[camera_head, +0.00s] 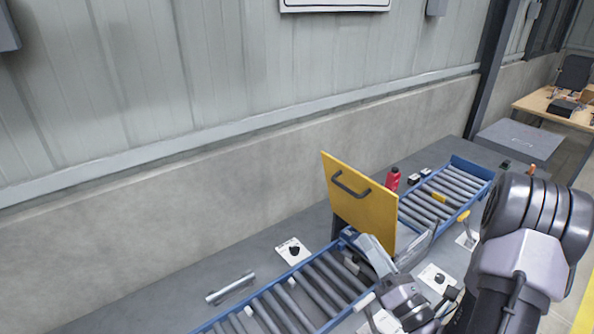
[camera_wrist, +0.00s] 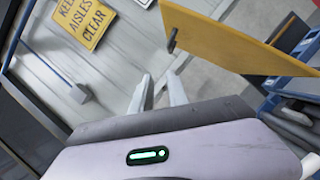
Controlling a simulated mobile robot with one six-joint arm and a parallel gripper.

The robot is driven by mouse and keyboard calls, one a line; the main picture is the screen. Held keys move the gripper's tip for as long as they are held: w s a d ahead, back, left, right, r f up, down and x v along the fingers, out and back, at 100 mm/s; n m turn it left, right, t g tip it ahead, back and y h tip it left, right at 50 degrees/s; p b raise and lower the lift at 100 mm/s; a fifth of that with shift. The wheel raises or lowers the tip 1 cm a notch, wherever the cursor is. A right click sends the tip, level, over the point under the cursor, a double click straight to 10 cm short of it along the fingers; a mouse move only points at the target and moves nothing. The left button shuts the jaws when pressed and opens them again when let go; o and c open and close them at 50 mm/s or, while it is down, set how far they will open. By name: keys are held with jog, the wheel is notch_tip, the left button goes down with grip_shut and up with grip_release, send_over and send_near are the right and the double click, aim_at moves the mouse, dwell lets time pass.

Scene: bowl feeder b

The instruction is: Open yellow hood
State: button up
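The yellow hood (camera_head: 361,203) stands as a raised, slightly tilted panel across the roller conveyor in the head view. Its dark handle (camera_head: 350,185) is on the side facing the camera. In the wrist view the yellow hood (camera_wrist: 235,40) fills the upper right, with the handle (camera_wrist: 172,40) seen end-on at its left edge. My gripper (camera_wrist: 158,84) shows two pale fingers with a gap and nothing between them. It is apart from the handle. In the head view my wrist is low in front of the hood; the fingertips are hard to make out there.
The blue-edged roller conveyor (camera_head: 316,292) runs under the hood to the far section (camera_head: 474,174). A loose grey bar (camera_head: 231,287) lies on the table, near a black knob (camera_head: 294,251). The wall (camera_head: 200,200) runs behind.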

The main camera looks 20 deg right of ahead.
jog(key=d+f+m+h, duration=0.1)
jog(key=h, duration=0.1)
jog(key=b, duration=0.6)
send_near(345, 186)
jog(key=p+x, duration=0.1)
jog(key=x, duration=0.2)
jog(key=p+x, duration=0.1)
jog(key=x, duration=0.2)
jog(key=p+x, duration=0.1)
jog(key=x, duration=0.3)
jog(key=shift+f, duration=0.3)
grip_shut()
